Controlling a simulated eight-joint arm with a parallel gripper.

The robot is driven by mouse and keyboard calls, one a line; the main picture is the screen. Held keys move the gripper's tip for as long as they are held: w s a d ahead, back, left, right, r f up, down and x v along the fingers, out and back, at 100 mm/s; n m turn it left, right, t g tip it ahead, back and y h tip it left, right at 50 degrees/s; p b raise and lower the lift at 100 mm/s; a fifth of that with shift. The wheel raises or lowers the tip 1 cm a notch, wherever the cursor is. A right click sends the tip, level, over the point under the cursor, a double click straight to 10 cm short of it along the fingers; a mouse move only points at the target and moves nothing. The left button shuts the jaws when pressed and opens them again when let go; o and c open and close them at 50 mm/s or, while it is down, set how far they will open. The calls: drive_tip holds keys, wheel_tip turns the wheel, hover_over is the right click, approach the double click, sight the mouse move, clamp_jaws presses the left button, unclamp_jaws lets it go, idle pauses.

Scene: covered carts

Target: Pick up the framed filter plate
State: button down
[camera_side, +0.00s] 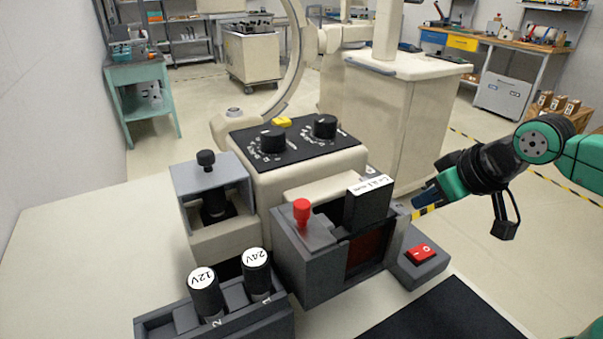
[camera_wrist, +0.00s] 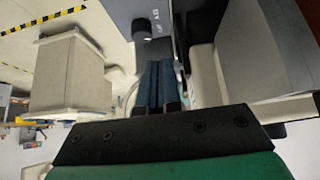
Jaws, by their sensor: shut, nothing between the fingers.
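A black upright plate with a white label on its top edge (camera_side: 368,207) stands in the slot of the dark grey housing (camera_side: 300,272); I take it for the framed filter plate. A dark red panel (camera_side: 366,250) shows in the housing's front opening. I cannot tell whether it belongs to the plate. My gripper (camera_side: 420,198) is to the right of the housing, apart from the plate, with its tips partly hidden behind the housing's right side. In the wrist view my gripper (camera_wrist: 160,68) has its two blue fingers together and empty.
A red-handled lever (camera_side: 302,213) rises left of the plate. A red rocker switch (camera_side: 421,252) sits on a grey box at the right. Two black canisters (camera_side: 204,293) stand in a holder at front left. A cream console with two black knobs (camera_side: 273,140) is behind.

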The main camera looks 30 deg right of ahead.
idle(0.4)
drive_tip(key=c, duration=0.6)
unclamp_jaws()
drive_tip(key=shift+c, duration=0.2)
drive_tip(key=shift+r, duration=0.1)
